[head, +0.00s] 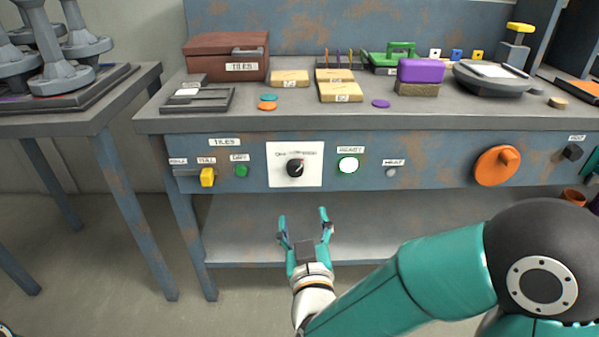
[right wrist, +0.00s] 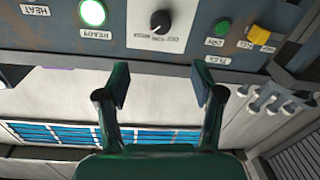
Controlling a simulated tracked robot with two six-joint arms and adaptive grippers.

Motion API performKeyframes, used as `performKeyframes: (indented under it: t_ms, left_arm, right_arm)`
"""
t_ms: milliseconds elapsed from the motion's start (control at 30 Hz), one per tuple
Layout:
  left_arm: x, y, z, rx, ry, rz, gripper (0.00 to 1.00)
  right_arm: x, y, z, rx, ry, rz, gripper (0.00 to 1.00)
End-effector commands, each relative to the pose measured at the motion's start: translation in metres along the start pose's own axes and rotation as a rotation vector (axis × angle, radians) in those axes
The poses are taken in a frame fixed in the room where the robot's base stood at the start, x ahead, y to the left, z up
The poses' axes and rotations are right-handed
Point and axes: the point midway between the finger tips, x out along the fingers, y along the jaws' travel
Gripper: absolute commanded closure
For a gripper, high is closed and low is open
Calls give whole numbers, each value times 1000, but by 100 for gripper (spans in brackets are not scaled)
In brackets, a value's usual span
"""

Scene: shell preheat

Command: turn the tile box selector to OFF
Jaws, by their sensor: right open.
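The knob also shows upside down at the top of the right wrist view (right wrist: 160,22). My right gripper (head: 304,222) is open and empty, its fingers pointing up toward the panel. It sits below the knob in the head view, apart from it. In the right wrist view its fingers (right wrist: 162,86) frame a gap below the knob. My left gripper is not in view.
Beside the plate are a lit READY button (head: 348,165), a green button (head: 241,171) and a yellow lever (head: 207,177). An orange dial (head: 497,166) is further right. The brown tile box (head: 227,58) stands on the bench. A lower shelf (head: 400,225) lies under the panel.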

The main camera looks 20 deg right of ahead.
Motion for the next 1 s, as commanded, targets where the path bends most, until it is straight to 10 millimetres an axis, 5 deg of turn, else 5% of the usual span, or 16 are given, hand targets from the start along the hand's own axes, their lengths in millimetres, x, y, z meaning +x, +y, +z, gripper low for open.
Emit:
performKeyframes:
  t_ms: [200, 700, 1000]
  left_arm:
    - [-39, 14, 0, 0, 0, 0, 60]
    - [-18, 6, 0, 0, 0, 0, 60]
    - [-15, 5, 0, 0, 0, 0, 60]
  right_arm:
    - [18, 2, -5, 0, -8, -3, 33]
    - [124, 0, 4, 6, -2, -1, 33]
    - [155, 0, 2, 4, -3, -3, 33]
